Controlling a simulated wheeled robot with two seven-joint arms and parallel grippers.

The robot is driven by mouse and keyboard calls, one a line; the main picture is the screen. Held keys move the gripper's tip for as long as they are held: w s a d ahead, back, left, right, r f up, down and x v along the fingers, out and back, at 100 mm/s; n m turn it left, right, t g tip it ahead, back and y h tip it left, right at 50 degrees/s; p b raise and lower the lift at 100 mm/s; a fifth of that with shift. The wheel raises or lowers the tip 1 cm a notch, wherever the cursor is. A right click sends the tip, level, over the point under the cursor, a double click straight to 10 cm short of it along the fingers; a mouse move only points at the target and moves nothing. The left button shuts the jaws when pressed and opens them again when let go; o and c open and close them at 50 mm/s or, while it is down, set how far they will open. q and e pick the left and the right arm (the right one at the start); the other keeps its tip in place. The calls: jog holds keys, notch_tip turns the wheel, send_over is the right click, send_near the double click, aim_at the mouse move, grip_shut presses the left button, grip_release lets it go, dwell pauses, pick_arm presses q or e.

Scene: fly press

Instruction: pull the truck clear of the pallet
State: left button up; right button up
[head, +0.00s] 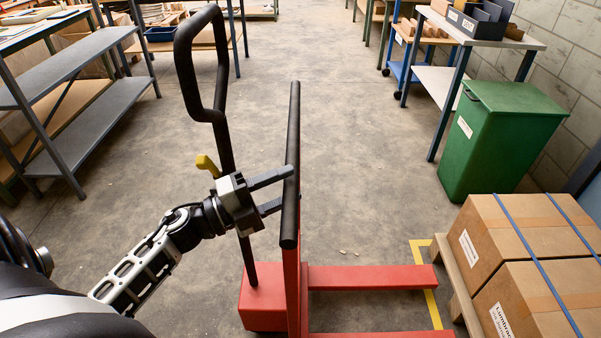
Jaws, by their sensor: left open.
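The red pallet truck (264,302) stands at bottom centre, its two forks (370,277) pointing right. The forks end at the near edge of the wooden pallet (441,258); I cannot tell whether their tips reach under it. A black bar (293,130) tops the truck's red upright, and a black looped tiller (184,62) with a yellow lever rises to its left. My left gripper (287,189) is open, with its fingertips at the black bar. I cannot tell whether the bar lies between the fingers. My right gripper is out of view.
Strapped cardboard boxes (522,240) sit on the pallet, beside a yellow floor line (420,243). A green bin (496,140) and a bench (447,80) stand at the right. Grey shelving (90,120) stands at the left. The concrete floor ahead is mostly clear.

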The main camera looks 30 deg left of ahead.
pick_arm(q)
jog(key=x, duration=0.2)
jog(key=shift+w+d+r, duration=0.1)
jog(key=shift+w+d, duration=0.05)
jog(key=shift+w, duration=0.1)
jog(key=shift+w+d, duration=0.3)
jog(key=shift+w, duration=0.1)
